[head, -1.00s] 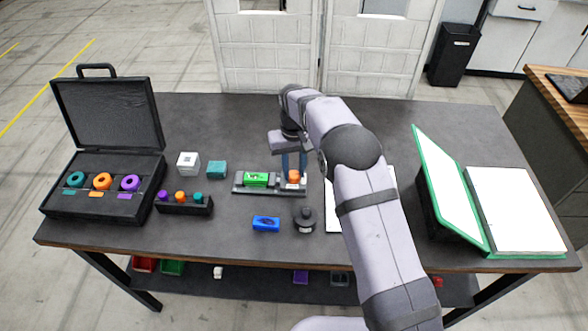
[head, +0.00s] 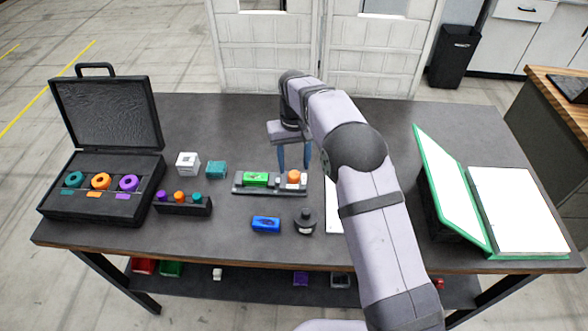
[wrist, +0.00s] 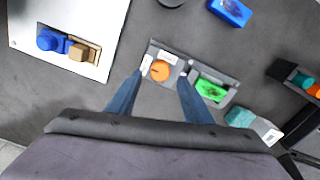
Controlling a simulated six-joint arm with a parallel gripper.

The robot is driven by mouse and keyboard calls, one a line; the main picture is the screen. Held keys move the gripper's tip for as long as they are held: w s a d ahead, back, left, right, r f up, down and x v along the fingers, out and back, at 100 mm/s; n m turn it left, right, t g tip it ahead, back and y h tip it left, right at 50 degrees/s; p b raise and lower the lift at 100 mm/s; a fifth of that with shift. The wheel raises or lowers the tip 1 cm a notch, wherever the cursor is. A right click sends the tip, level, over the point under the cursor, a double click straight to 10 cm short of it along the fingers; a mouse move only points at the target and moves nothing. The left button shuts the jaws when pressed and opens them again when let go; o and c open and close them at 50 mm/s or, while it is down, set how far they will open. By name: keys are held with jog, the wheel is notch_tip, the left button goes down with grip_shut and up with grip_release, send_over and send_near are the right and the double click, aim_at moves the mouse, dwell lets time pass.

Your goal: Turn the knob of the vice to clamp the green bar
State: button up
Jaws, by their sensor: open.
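The vice (head: 270,190) is a low grey fixture near the middle of the table, also visible in the wrist view (wrist: 234,98). The green bar (head: 255,179) lies in its left part; in the wrist view the bar (wrist: 210,90) is on the right. The round orange knob (head: 293,176) is at the vice's right end. My gripper (head: 294,164) is open and empty, its blue fingers raised above the knob. In the wrist view the knob (wrist: 160,70) shows between the fingertips. I cannot tell whether the jaws touch the bar.
A blue block (head: 266,223) and a dark round piece (head: 305,220) stand in front of the vice. White (head: 187,163) and teal (head: 216,168) blocks are to its left, with a black peg holder (head: 184,208) and open case (head: 100,205). A green-edged folder (head: 455,190) stands at right.

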aim_at(296, 174)
jog(key=shift+r+b, duration=0.5)
jog(key=shift+r, duration=1.75)
jog(key=shift+s+d, duration=0.1)
jog(key=shift+d, duration=0.15)
jog(key=s+d+m, duration=0.2)
jog(key=s+d, duration=1)
jog(key=s, duration=0.1)
jog(key=s+d+f, duration=0.2)
jog(key=s+d, duration=0.1)
jog(key=s, duration=0.5)
jog(key=s+d+f+m, duration=0.1)
jog(key=s+d, duration=0.2)
jog(key=s, duration=0.6)
jog(key=shift+f, duration=0.35)
